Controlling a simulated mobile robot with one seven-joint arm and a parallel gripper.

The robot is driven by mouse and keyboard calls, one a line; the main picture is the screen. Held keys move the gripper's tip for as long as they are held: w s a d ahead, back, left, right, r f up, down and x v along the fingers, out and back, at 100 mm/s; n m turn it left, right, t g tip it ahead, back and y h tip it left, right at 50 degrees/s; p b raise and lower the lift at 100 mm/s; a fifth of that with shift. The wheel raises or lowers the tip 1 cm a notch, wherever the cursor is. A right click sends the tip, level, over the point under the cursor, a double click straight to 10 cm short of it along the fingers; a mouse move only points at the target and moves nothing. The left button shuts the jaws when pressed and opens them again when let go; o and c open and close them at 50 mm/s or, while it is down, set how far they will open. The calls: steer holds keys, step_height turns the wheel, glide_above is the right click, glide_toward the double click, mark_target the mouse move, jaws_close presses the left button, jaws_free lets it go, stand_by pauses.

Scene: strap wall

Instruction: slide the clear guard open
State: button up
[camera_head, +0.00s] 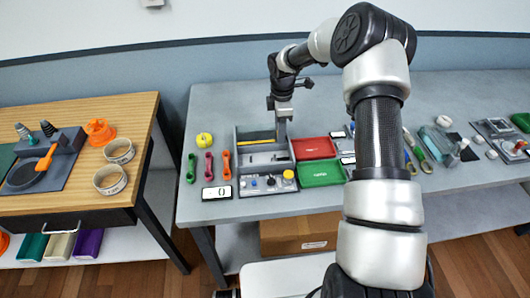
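My gripper (282,134) points down over the grey compartment tray (237,150) on the grey bench. Its fingertips are too small to tell open from shut, and I see nothing clearly held. I cannot single out the clear guard for certain. A pale, see-through looking block (437,143) stands on the right of the bench, right of my arm. Farther right is a grey plate with small fittings (494,128). A control panel with small knobs and a yellow button (288,174) sits in the tray's front part. My arm hides part of the bench.
Red (313,148) and green (321,173) trays lie right of the grey tray. Several coloured handles (209,163), a yellow round thing (204,140) and a white label card (216,193) lie left. A wooden table (75,117) stands at left. The bench's back is mostly clear.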

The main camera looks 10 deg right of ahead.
steer(key=shift+r+p, duration=1.7)
steer(key=shift+r, duration=0.85)
steer(key=shift+r, duration=0.2)
steer(key=c, duration=0.6)
steer(key=shift+r+p, duration=1.35)
steer(key=shift+r, duration=1.45)
steer(key=shift+c, duration=0.3)
